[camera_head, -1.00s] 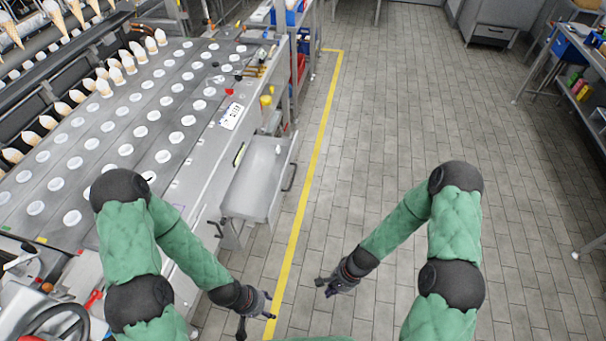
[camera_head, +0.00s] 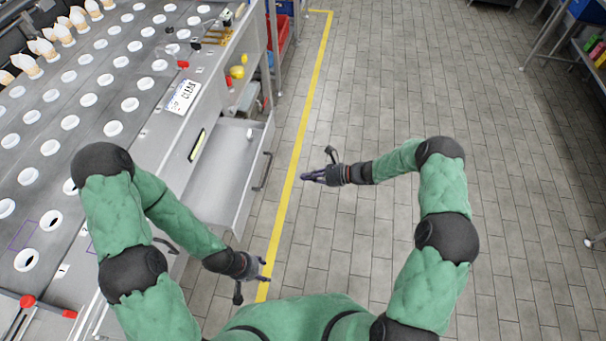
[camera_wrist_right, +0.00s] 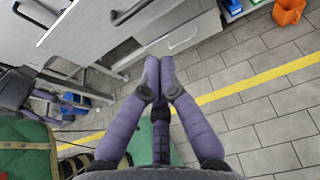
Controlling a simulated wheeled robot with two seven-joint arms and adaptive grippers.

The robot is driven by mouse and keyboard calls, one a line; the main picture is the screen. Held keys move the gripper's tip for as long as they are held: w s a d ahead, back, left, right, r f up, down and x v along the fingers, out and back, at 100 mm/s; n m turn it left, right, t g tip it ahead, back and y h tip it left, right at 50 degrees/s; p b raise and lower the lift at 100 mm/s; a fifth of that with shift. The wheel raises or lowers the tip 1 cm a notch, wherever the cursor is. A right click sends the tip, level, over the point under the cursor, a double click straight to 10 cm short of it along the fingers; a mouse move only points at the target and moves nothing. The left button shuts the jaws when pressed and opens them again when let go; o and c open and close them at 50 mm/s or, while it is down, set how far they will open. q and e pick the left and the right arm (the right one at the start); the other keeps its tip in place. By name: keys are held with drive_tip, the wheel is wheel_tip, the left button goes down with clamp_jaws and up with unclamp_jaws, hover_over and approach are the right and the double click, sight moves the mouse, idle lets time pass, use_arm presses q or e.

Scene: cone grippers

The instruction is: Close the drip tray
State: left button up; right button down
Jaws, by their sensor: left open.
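The drip tray (camera_head: 222,172) is a grey metal drawer pulled out from the side of the machine. Its bar handle (camera_head: 262,172) is on the outer face, towards the aisle. In the right wrist view the tray's outer face (camera_wrist_right: 205,27) shows at the top, ahead of my fingers. My left gripper (camera_head: 252,286) is open and empty, below the tray's near end in the head view.
The machine's top (camera_head: 105,95) carries rows of round white-rimmed holes, with cones at the back left. A yellow floor line (camera_head: 297,150) runs along the machine. An orange bin (camera_wrist_right: 289,10) shows at the top right of the right wrist view. The tiled aisle is clear to the right.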

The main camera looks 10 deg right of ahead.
use_arm(q)
wheel_tip(320, 180, down, 3)
drive_tip(key=b, duration=0.3)
drive_tip(key=shift+f, duration=0.2)
use_arm(e)
drive_tip(key=r+x, duration=0.1)
drive_tip(key=x, duration=1)
drive_tip(key=shift+w+a+r, duration=0.2)
drive_tip(key=shift+a+r, duration=0.1)
drive_tip(key=shift+a, duration=0.15)
